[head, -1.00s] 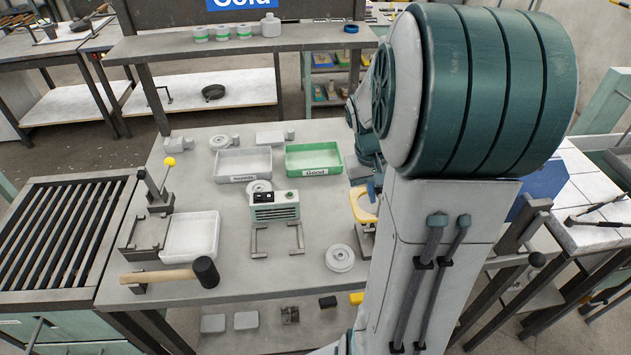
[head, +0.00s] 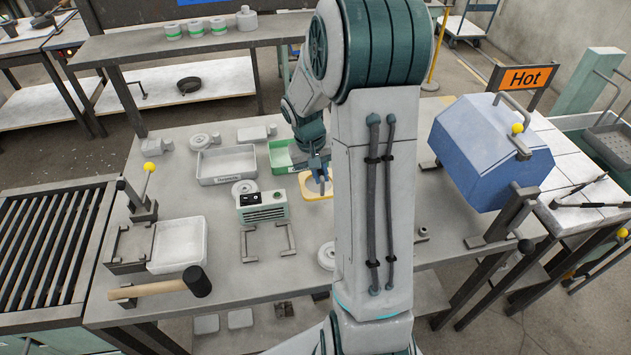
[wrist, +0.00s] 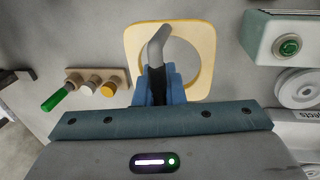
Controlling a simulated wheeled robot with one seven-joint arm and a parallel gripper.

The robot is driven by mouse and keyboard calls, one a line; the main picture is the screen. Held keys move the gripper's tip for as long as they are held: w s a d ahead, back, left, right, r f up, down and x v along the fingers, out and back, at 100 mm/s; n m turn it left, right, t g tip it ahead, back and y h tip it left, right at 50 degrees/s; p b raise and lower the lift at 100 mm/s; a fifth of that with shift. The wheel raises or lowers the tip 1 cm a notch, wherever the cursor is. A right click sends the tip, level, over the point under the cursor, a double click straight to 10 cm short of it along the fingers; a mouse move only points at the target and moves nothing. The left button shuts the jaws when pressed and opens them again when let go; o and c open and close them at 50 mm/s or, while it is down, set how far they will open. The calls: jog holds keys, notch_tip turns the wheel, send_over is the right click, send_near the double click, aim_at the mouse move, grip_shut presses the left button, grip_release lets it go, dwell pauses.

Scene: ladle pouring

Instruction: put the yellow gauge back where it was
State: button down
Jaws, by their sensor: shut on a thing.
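The yellow gauge, a flat squarish plate with a large round hole, shows in the wrist view (wrist: 134,45) and the head view (head: 308,196). My gripper (wrist: 158,88) has blue fingers shut on the gauge's dark grey bent handle. I cannot tell how high the gauge is above the table. My arm hides part of the table to its right, and no holder for the gauge is clearly visible.
A Rejects tray (head: 202,179) and a green tray (head: 275,158) stand behind the grey-green box. A blue lidded box (head: 480,150) stands right, beside a Hot sign.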

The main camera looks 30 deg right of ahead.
jog(key=shift+w+a+f, duration=0.25)
jog(key=shift+w+f, duration=0.15)
jog(key=shift+w, duration=0.25)
jog(key=shift+f+p, duration=0.4)
jog(key=shift+f, duration=1.65)
jog(key=shift+f, duration=0.2)
jog(key=c, duration=1.5)
grip_release()
jog(key=shift+r, duration=0.15)
